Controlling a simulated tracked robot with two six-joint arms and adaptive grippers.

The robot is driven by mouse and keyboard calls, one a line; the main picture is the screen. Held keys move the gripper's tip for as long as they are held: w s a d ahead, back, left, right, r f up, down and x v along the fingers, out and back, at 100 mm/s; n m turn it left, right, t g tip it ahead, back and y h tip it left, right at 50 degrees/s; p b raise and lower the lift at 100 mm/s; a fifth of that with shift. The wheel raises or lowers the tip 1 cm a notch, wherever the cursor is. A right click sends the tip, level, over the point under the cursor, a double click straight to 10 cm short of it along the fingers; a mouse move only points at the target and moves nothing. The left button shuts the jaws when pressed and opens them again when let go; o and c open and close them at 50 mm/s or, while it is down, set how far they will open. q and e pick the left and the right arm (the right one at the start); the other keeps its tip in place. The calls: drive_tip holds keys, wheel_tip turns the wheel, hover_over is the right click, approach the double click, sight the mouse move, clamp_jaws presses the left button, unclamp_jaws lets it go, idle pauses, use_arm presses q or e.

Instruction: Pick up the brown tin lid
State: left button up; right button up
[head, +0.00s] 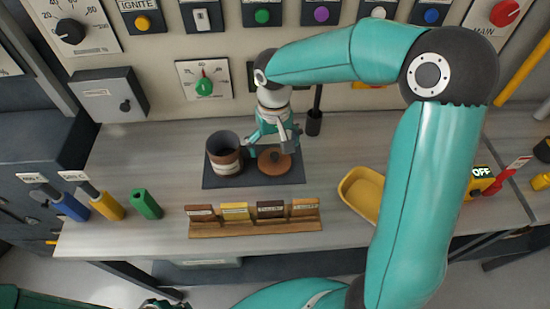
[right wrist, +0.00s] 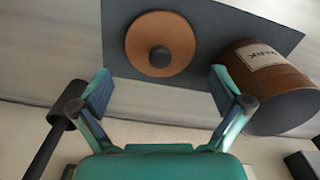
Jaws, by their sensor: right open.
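The brown tin lid (head: 275,163) is a round disc with a dark knob, lying flat on the dark mat (head: 225,182). It also shows in the right wrist view (right wrist: 143,40), just beyond and between my fingertips. The brown tin (head: 224,160), dark inside and with a pale label, stands open to the left of the lid; it is at the right in the wrist view (right wrist: 262,85). My right gripper (head: 270,146) is open and empty, pointing down just behind the lid and partly over it. My left gripper (head: 164,304) is cut off at the bottom edge.
A wooden rack (head: 255,229) with several labelled cards stands in front of the mat. A yellow tray (head: 360,193) is to the right, partly behind my right arm. A green holder (head: 146,204) is at the left.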

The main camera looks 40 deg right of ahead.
sight(274, 154)
wheel_tip(274, 154, down, 4)
drive_tip(key=shift+f+p, duration=0.1)
drive_tip(key=shift+p, duration=0.2)
drive_tip(key=c, duration=0.8)
drive_tip(key=shift+c, duration=0.5)
